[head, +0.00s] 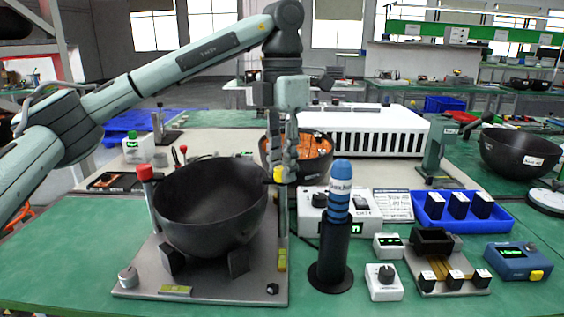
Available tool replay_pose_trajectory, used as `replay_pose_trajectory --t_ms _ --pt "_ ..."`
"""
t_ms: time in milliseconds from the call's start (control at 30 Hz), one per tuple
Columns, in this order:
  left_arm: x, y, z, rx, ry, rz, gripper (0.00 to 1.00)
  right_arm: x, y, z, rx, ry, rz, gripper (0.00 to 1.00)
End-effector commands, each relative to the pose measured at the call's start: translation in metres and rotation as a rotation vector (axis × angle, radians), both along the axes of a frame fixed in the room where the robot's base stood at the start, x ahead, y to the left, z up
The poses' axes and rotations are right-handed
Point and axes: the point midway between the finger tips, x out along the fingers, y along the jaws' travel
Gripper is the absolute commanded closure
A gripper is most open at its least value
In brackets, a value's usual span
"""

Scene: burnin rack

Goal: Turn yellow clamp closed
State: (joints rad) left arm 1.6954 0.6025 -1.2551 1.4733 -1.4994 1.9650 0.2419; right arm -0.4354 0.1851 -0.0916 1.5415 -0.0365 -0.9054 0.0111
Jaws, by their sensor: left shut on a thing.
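The yellow clamp (278,174) shows as a small yellow tip at the right rim of a large black bowl (208,215). My left gripper (284,172) points down from above and is shut on the yellow clamp, whose top is partly hidden by the fingers. The bowl sits tilted in a grey metal fixture (215,290). A red-topped clamp post (146,180) stands at the bowl's left rim. Whether the yellow clamp bears on the rim is too small to tell. My right gripper is not in view.
A blue-topped driver in a black stand (333,240) stands close right of the fixture. Behind the gripper are a bowl of orange pieces (315,150) and a white slotted box (365,130). Small boxes and a blue tray (460,228) fill the right side. The front left table is clear.

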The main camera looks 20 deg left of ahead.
Motion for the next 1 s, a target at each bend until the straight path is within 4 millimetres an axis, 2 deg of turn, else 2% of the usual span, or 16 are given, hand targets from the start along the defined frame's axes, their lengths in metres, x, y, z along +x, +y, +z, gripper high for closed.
replay_pose_trajectory --t_ms 500,533,667,700,1000 --pt "0.0009 0.0000 0.0020 -0.001 -0.005 0.021 1.00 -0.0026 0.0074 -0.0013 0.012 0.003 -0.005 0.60" --pt "0.0010 0.0000 0.0020 -0.001 -0.005 0.021 0.73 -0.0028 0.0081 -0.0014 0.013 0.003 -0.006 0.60" --pt "0.0008 0.0000 0.0016 -0.001 -0.004 0.021 0.57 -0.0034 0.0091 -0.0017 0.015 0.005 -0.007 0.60" --pt "0.0007 0.0001 0.0014 -0.002 -0.004 0.020 0.54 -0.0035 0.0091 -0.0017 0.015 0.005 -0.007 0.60" --pt "0.0004 -0.0001 0.0026 0.000 -0.002 0.019 0.54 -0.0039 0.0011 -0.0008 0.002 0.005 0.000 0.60"
